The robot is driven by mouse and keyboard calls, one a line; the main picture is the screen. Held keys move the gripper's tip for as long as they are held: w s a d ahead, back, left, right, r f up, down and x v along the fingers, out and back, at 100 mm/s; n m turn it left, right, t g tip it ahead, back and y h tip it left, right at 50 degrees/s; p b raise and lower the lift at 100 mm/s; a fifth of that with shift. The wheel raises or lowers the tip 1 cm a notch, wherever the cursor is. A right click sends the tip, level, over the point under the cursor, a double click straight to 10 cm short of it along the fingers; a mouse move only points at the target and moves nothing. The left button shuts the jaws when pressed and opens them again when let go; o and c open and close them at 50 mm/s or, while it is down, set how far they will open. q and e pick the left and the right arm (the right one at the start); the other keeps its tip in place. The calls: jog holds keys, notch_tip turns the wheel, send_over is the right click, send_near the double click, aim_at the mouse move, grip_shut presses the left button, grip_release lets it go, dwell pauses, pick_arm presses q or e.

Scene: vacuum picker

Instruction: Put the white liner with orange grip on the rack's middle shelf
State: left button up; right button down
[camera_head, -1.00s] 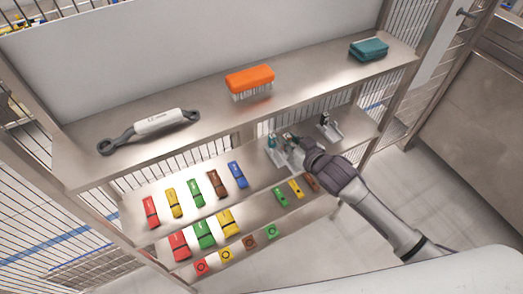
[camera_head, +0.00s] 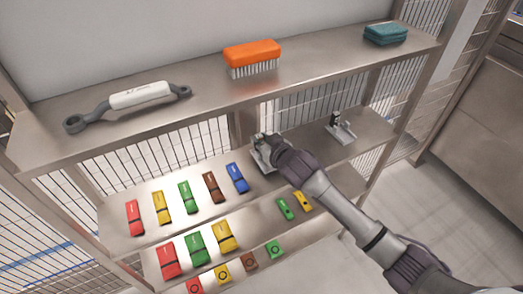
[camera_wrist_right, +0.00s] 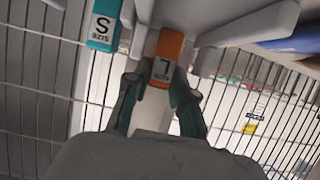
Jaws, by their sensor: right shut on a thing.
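The white liner's orange grip (camera_wrist_right: 170,45), with a white "L size" label, sits between the two fingers of my right gripper (camera_wrist_right: 160,92) in the right wrist view. The fingers are shut on it. In the head view my right gripper (camera_head: 268,145) is at the rack's middle shelf (camera_head: 310,150), right of a blue block. The gripper hides most of the held liner there, so I cannot tell whether it touches the shelf. A liner with a teal grip (camera_wrist_right: 104,22), labelled "S size", is close beside it. My left gripper is not in view.
Another liner with a dark grip (camera_head: 340,128) stands to the right on the same shelf. Coloured blocks, such as the blue one (camera_head: 237,178), line the left. The top shelf (camera_head: 205,82) overhangs, holding an orange brush (camera_head: 252,53), a white-handled tool (camera_head: 140,95) and teal pads (camera_head: 385,34).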

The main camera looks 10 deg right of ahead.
notch_tip(320, 180, down, 2)
jog(key=shift+f+b, duration=0.1)
jog(key=shift+b, duration=0.4)
jog(key=shift+r, duration=0.2)
jog(key=shift+f, duration=0.2)
jog(key=c, duration=1)
grip_release()
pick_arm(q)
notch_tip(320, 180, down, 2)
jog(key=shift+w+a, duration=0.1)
pick_arm(e)
jog(key=shift+r, duration=0.25)
jog(key=shift+s+d, duration=0.1)
jog(key=shift+s, duration=0.15)
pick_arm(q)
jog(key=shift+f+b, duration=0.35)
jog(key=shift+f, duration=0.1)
pick_arm(e)
jog(key=v, duration=1.1)
jog(key=shift+s+d+r, duration=0.15)
jog(key=shift+r, duration=0.05)
